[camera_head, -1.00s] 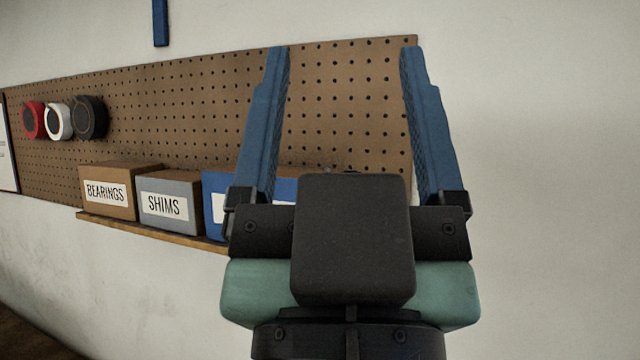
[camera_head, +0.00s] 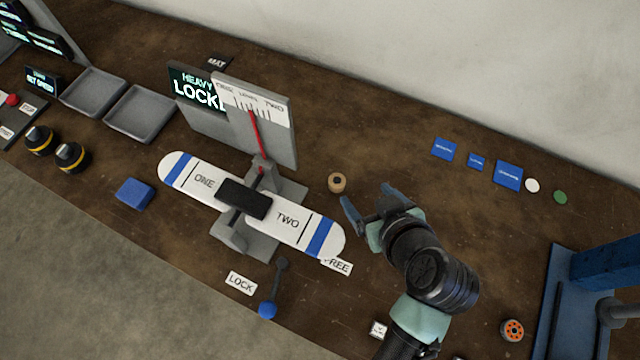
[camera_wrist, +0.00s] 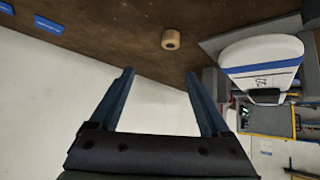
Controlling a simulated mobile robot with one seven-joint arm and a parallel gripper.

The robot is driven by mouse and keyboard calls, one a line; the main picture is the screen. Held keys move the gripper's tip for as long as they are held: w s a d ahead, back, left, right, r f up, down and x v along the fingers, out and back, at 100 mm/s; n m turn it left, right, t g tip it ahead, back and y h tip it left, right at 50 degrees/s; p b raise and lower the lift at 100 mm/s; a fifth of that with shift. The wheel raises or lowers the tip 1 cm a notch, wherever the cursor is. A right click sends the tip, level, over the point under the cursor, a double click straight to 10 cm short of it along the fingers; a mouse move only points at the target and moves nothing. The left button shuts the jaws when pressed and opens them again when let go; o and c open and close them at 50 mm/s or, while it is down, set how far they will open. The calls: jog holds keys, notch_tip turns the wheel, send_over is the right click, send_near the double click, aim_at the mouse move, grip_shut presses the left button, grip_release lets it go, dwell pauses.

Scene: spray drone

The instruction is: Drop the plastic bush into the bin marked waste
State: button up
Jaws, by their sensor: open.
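A small tan ring-shaped piece with a dark hole (camera_head: 337,182) lies on the brown bench; it looks like a bush, but I cannot tell if it is plastic. It also shows in the wrist view (camera_wrist: 171,39), beyond the fingertips and near the top. My gripper (camera_head: 366,198) has its blue fingers apart and empty, just right of the tan piece and not touching it. The wrist view also shows the open fingers (camera_wrist: 159,73) with nothing between them. I see no bin with a readable waste label.
A balance beam marked ONE and TWO (camera_head: 290,218) stands left of my gripper, with a blue-knobbed lever (camera_head: 268,309) in front. Two grey trays (camera_head: 142,112) lie at the back left. Blue cards (camera_head: 508,175), a white disc (camera_head: 532,185) and a green disc (camera_head: 560,197) lie right.

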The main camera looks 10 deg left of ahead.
aim_at(338, 183)
jog(key=w+a+f, duration=0.1)
jog(key=f, duration=0.1)
jog(key=w+a+f, duration=0.1)
jog(key=f, duration=0.1)
jog(key=w+a+f, duration=0.1)
jog(key=f, duration=0.2)
jog(key=shift+w, duration=0.3)
jog(key=shift+a+p+x, duration=0.2)
jog(key=shift+p+x, duration=0.1)
jog(key=shift+x, duration=1)
jog(key=shift+a+p+x, duration=0.15)
jog(key=shift+p+x, duration=0.15)
jog(key=shift+x, duration=1.05)
jog(key=shift+r, duration=0.2)
grip_shut()
